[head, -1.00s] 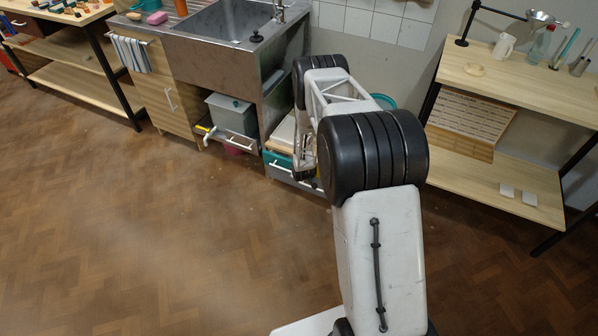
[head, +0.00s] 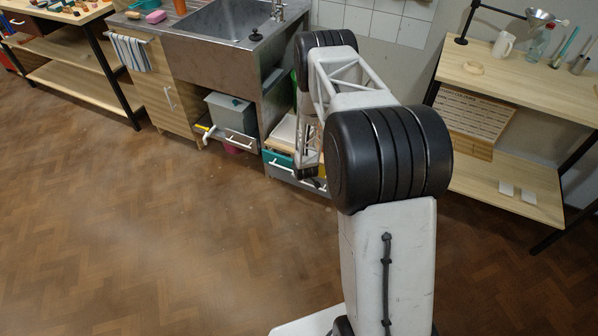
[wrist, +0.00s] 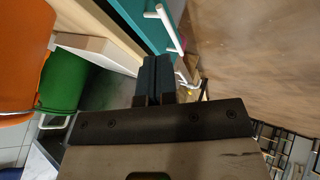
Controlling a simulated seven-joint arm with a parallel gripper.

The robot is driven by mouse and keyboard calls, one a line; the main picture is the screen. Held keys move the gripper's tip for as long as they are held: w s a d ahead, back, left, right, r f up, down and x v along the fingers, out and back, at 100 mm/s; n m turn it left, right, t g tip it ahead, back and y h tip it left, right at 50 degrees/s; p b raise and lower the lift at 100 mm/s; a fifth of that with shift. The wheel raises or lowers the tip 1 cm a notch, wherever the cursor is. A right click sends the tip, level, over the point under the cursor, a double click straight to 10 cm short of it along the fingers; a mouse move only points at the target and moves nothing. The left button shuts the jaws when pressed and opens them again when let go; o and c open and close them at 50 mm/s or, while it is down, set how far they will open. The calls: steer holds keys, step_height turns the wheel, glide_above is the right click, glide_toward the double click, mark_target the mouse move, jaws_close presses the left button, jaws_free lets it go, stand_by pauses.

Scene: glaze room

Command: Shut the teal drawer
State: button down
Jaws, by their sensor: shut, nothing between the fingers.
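The teal drawer (head: 271,158) sits low at the right of the sink unit in the head view, with a pale bar handle. Its right part is hidden behind my arm. In the wrist view the teal front (wrist: 175,12) is at the top, with the white handle (wrist: 168,28) across it. My gripper (wrist: 156,60) is shut and empty, its dark fingertips close to the lower edge of the teal front. I cannot tell whether they touch it. How far the drawer stands out is unclear.
A wooden shelf unit (head: 520,85) stands at the right. In the wrist view a green container (wrist: 64,82) and an orange one (wrist: 22,45) are at the left. The front floor is clear.

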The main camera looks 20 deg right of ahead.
steer(key=shift+s+r, duration=0.1)
steer(key=shift+r, duration=0.05)
steer(key=c, duration=1.7)
jaws_free()
steer(key=o, duration=0.5)
steer(key=shift+a+m, duration=0.1)
steer(key=shift+m, duration=0.2)
steer(key=w+a+f+m+t+h, duration=0.2)
steer(key=f+m, duration=0.3)
steer(key=m, duration=1)
steer(key=w+a+f+m+t+h, duration=0.3)
steer(key=w+a+f+m+t, duration=0.1)
steer(key=m, duration=1.1)
steer(key=shift+w+a+f+m+t, duration=0.3)
steer(key=shift+w+a+f+t, duration=0.15)
steer(key=shift+f+t, duration=0.35)
steer(key=shift+f, duration=0.1)
